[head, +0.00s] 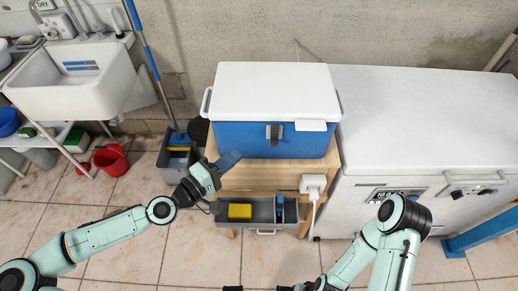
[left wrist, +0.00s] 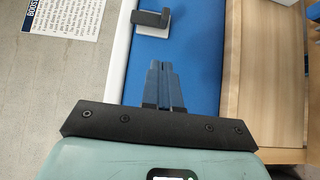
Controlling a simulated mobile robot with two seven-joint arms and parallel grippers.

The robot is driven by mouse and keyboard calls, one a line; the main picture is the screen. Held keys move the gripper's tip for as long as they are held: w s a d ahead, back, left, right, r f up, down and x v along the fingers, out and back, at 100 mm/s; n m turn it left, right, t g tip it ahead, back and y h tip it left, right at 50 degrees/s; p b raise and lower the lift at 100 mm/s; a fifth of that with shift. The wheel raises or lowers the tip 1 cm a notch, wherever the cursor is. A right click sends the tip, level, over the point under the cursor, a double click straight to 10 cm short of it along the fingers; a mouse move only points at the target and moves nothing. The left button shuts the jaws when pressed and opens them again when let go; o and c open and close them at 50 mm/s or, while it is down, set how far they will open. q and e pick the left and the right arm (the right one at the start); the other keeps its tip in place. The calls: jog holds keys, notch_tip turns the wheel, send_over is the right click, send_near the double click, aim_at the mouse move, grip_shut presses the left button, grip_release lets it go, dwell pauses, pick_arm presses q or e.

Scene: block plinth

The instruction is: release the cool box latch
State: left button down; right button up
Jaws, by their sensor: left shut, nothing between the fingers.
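The cool box (head: 240,138) is blue with a white lid (head: 276,88) that lies closed on it. Its dark latch (head: 274,133) is on the middle of the front face. The latch also shows at the top of the left wrist view (left wrist: 152,18). My left gripper (head: 234,158) is shut and empty at the left part of the box front, left of and lower than the latch. In the left wrist view its fingers (left wrist: 162,68) lie together over the blue front, apart from the latch. Of my right gripper, only dark parts show at the bottom edge of the head view.
The box stands on a wooden stand (head: 250,180). Below is an open grey drawer (head: 230,222) with a yellow sponge (head: 240,211). A white chest freezer (head: 430,120) stands close on the right. A sink (head: 70,80) and red bucket (head: 111,160) are at left.

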aim_at(275, 136)
pick_arm(q)
jog(key=w+d, duration=0.3)
jog(key=d, duration=0.4)
pick_arm(e)
jog(key=shift+f, duration=0.1)
pick_arm(q)
jog(key=shift+w+d+f, duration=0.1)
jog(key=shift+d, duration=0.05)
pick_arm(e)
jog(key=shift+f, duration=0.1)
